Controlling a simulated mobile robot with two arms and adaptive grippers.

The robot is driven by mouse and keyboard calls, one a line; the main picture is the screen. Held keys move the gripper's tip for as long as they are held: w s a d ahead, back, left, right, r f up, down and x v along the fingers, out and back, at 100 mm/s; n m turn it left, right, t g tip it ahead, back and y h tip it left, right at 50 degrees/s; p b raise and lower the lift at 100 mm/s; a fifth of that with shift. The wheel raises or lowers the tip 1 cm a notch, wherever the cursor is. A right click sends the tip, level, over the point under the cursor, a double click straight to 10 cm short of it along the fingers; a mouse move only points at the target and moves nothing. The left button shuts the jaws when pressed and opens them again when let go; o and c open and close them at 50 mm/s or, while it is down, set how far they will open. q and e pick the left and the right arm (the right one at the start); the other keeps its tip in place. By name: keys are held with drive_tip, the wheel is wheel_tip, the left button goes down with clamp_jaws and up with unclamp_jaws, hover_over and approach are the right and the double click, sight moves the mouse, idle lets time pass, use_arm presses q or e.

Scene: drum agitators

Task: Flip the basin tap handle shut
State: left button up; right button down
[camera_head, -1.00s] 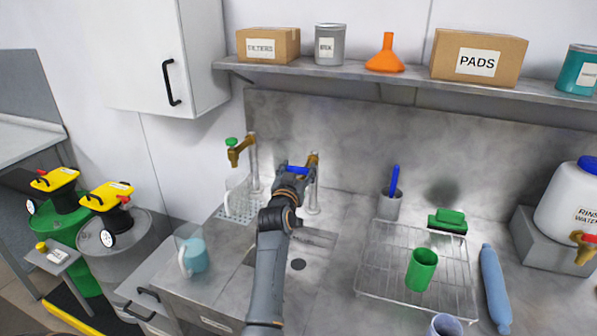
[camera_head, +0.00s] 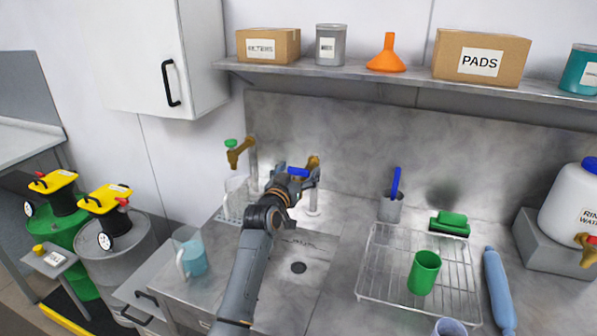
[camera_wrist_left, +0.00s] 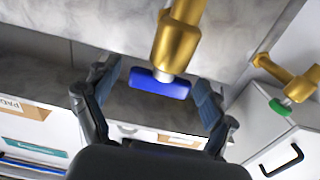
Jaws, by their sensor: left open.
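The basin tap is brass (camera_head: 313,162) on a pale upright post over the sink. Its blue handle (camera_head: 298,172) shows just beyond my left gripper (camera_head: 297,178). In the left wrist view the brass tap body (camera_wrist_left: 178,38) comes down from the top, with the flat blue handle (camera_wrist_left: 160,84) crosswise below it. My left gripper (camera_wrist_left: 157,80) is open, one finger on each side of the handle, with gaps visible at both sides. Whether anything touches in depth I cannot tell. My right gripper is not in view.
A second brass tap with a green handle (camera_head: 231,143) stands to the left, above a clear container (camera_head: 236,190). A teal jug (camera_head: 194,258) is at the counter's left. A wire rack (camera_head: 385,291) with a green cup (camera_head: 424,271) is to the right. The shelf (camera_head: 350,72) hangs above.

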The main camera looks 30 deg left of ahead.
use_arm(q)
drive_tip(key=shift+s, duration=0.1)
drive_tip(key=v, duration=1.2)
